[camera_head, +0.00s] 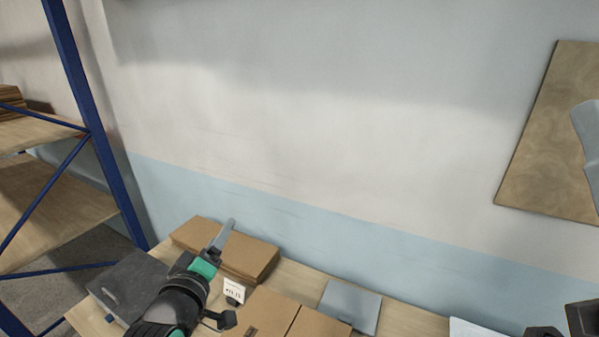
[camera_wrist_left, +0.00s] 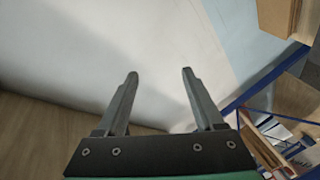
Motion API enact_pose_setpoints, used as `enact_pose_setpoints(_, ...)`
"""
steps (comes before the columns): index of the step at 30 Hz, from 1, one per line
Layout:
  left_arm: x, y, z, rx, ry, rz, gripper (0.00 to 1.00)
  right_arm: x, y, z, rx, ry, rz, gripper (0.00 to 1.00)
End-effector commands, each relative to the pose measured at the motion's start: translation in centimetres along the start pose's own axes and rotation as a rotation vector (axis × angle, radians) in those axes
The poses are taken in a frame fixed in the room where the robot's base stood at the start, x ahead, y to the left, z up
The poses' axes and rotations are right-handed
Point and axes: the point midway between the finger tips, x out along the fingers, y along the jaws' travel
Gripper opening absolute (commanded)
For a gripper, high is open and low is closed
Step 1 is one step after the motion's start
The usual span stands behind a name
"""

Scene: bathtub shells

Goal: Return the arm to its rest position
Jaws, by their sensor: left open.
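My left gripper (camera_head: 226,236) is raised above the back part of the wooden table, its arm coming in from the bottom left. In the left wrist view its two grey fingers (camera_wrist_left: 160,73) stand apart with nothing between them. The fingers point up and towards the wall in the head view.
On the table lie brown cardboard boxes (camera_head: 262,262), a grey flat piece (camera_head: 350,306) and a dark grey box (camera_head: 125,283). A blue-framed shelf rack (camera_head: 75,75) stands at the left. A wooden board (camera_head: 545,140) is on the right wall.

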Motion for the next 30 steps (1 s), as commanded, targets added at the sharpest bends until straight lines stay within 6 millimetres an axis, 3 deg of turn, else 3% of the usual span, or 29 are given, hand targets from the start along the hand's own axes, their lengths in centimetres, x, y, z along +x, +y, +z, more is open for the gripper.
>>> enact_pose_setpoints(1, -1.8, 3.2, -2.9, 0.048, 0.073, 0.080, 0.69, 0.0, 0.0, 0.0, 0.000, 0.000, 0.000, 0.00)
enact_pose_setpoints(3, -4.9, 7.3, -6.5, 0.124, 0.177, 0.181, 0.69, 0.0, 0.0, 0.0, 0.000, 0.000, 0.000, 0.00)
enact_pose_setpoints(5, -8.2, 10.6, -9.3, 0.196, 0.274, 0.262, 0.69, 0.0, 0.0, 0.0, 0.000, 0.000, 0.000, 0.00)
enact_pose_setpoints(9, -17.5, 16.7, -14.4, 0.380, 0.527, 0.418, 0.69, 0.0, 0.0, 0.0, 0.000, 0.000, 0.000, 0.00)
enact_pose_setpoints(12, -24.1, 19.2, -16.4, 0.517, 0.705, 0.481, 0.69, 0.0, 0.0, 0.0, 0.000, 0.000, 0.000, 0.00)
enact_pose_setpoints(15, -28.5, 20.3, -17.1, 0.674, 0.850, 0.478, 0.69, 0.0, 0.0, 0.0, 0.000, 0.000, 0.000, 0.00)
enact_pose_setpoints(20, -28.1, 20.3, -17.1, 0.808, 0.885, 0.416, 0.69, 0.0, 0.0, 0.0, 0.000, 0.000, 0.000, 0.00)
enact_pose_setpoints(24, -28.1, 20.3, -17.1, 0.814, 0.886, 0.413, 0.93, 0.0, 0.0, 0.0, 0.000, 0.000, 0.000, 0.00)
enact_pose_setpoints(25, -28.1, 20.3, -17.1, 0.813, 0.885, 0.413, 0.95, 0.0, 0.0, 0.0, 0.000, 0.000, 0.000, 0.00)
enact_pose_setpoints(30, -28.0, 20.3, -17.1, 0.812, 0.884, 0.413, 0.95, 0.0, 0.0, 0.0, 0.000, 0.000, 0.000, 0.00)
